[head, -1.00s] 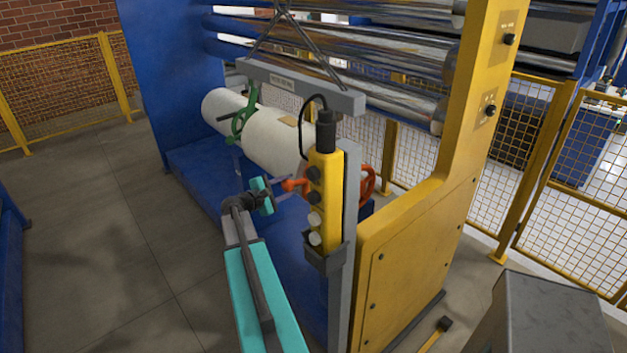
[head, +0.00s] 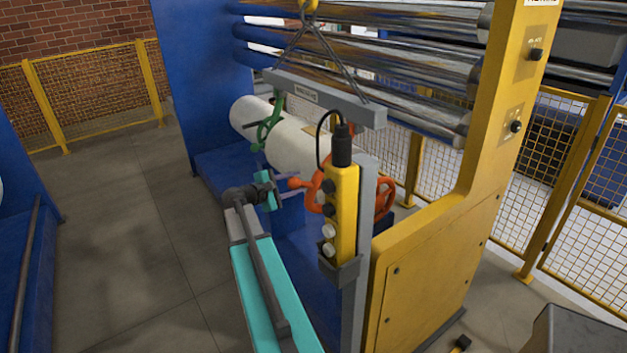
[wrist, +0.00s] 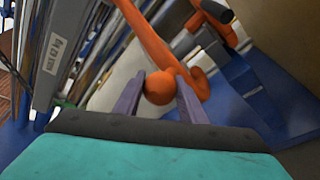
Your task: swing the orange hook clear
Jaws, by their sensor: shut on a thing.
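The orange hook (head: 314,195) hangs at the near end of the white roll (head: 290,143), below the grey lifting beam (head: 330,97). The yellow control pendant and grey post hide its middle; an orange part (head: 386,198) shows to the right of the post. A round orange knob (wrist: 159,88) sticks out from the hook. My gripper (head: 291,188) reaches in from the left and is shut on that knob. In the wrist view the knob sits between my two grey fingers, with the orange bar rising behind it.
The yellow control pendant (head: 341,215) stands close to the right of my gripper, on a grey post (head: 362,260). A green hook (head: 268,128) is at the roll's far end. Yellow machine frame (head: 440,260) lies right; open floor (head: 130,240) lies left.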

